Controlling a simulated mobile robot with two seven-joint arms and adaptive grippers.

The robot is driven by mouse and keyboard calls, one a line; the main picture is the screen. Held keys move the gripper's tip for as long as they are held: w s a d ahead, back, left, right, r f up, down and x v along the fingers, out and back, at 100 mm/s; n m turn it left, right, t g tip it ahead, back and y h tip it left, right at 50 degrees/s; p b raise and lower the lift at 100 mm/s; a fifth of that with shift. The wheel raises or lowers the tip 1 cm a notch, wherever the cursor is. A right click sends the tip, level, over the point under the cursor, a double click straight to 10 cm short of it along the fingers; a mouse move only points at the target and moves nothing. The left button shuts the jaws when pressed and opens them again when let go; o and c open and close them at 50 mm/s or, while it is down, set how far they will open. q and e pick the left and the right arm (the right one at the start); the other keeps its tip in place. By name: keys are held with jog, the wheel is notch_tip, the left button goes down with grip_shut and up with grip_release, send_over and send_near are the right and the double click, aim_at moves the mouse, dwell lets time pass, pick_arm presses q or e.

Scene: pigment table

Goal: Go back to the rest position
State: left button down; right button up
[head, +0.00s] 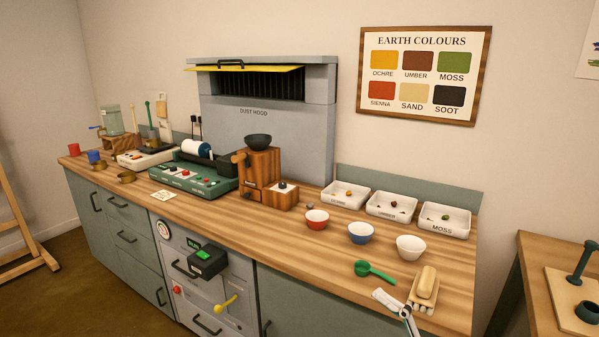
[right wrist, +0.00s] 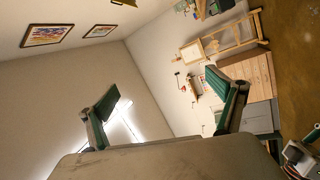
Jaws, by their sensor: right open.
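My right gripper (right wrist: 168,98) shows in the right wrist view. Its two green-padded fingers are wide apart, with nothing between them. It faces the room, with a wall, framed pictures and an easel beyond, and is away from the worktop. I cannot clearly make out my left gripper in either view. In the head view a pale, jointed piece (head: 392,301) pokes in at the bottom, over the worktop's front edge.
The wooden worktop (head: 290,228) carries red (head: 317,220), blue (head: 361,232) and white (head: 410,247) bowls, a green scoop (head: 374,271), a tan block (head: 426,282) and three labelled trays. A dust hood (head: 265,130) stands behind. In the right wrist view an easel (right wrist: 222,42) and drawers (right wrist: 250,75) stand across the room.

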jog(key=s+d+f+m+t+h, duration=0.1)
jog(key=d+f+m+h, duration=0.1)
jog(key=f+m+h, duration=0.3)
jog(key=d+f+m+t+h, duration=0.1)
jog(key=d+f+m+h, duration=0.15)
jog(key=f+m, duration=0.3)
jog(key=s+d+f+m+g+h, duration=0.2)
jog(key=s+f+m, duration=0.2)
jog(key=s+f, duration=0.3)
jog(key=s+d+f+m+g+h, duration=0.1)
jog(key=s+f+m+g+h, duration=0.2)
jog(key=f, duration=1.1)
jog(key=s+m, duration=0.2)
jog(key=s, duration=0.2)
jog(key=shift+d+g, duration=0.3)
jog(key=shift+d, duration=0.1)
